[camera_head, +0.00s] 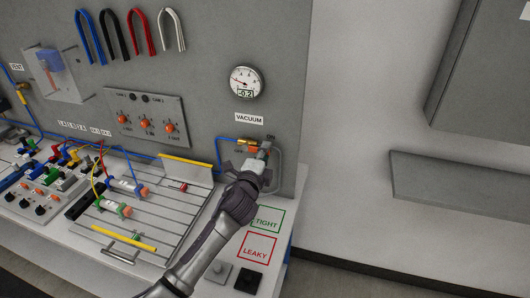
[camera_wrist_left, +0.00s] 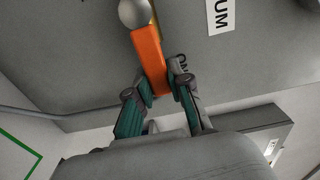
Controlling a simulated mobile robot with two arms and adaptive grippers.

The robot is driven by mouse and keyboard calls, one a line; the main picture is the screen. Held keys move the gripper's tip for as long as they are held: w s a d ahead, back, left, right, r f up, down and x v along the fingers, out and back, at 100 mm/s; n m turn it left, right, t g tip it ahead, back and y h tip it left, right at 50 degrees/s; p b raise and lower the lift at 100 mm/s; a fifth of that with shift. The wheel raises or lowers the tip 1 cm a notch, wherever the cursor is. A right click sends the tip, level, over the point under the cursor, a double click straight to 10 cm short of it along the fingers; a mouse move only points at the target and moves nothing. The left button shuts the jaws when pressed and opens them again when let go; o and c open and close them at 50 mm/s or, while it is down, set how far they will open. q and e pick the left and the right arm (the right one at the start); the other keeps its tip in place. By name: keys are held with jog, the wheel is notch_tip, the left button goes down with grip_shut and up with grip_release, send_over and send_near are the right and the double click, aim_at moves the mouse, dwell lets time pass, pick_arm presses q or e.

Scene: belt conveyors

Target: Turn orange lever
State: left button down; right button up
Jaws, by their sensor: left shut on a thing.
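The orange lever (camera_wrist_left: 148,55) sits on a valve with a round silver end in the left wrist view. In the head view a little of its orange (camera_head: 252,149) shows below the VACUUM label, beside brass fittings; the gripper hides much of it. My left gripper (camera_wrist_left: 160,88) is shut on the free end of the lever, with one finger on each side. In the head view the left gripper (camera_head: 262,156) reaches up to the valve at the panel's right edge. My right gripper is not in view.
A round gauge (camera_head: 245,83) reading about -0.2 is above the VACUUM label (camera_head: 249,118). Blue tubing runs along the panel to the valve. A slotted plate (camera_head: 165,222) with yellow bars and tubes lies left of my arm. TIGHT (camera_head: 267,218) and LEAKY (camera_head: 257,249) squares lie to its right.

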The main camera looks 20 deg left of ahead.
pick_arm(q)
jog(key=c, duration=1)
grip_release()
jog(key=shift+c, duration=0.2)
jog(key=s, duration=1.2)
jog(key=shift+d, duration=0.3)
jog(key=shift+f, duration=0.1)
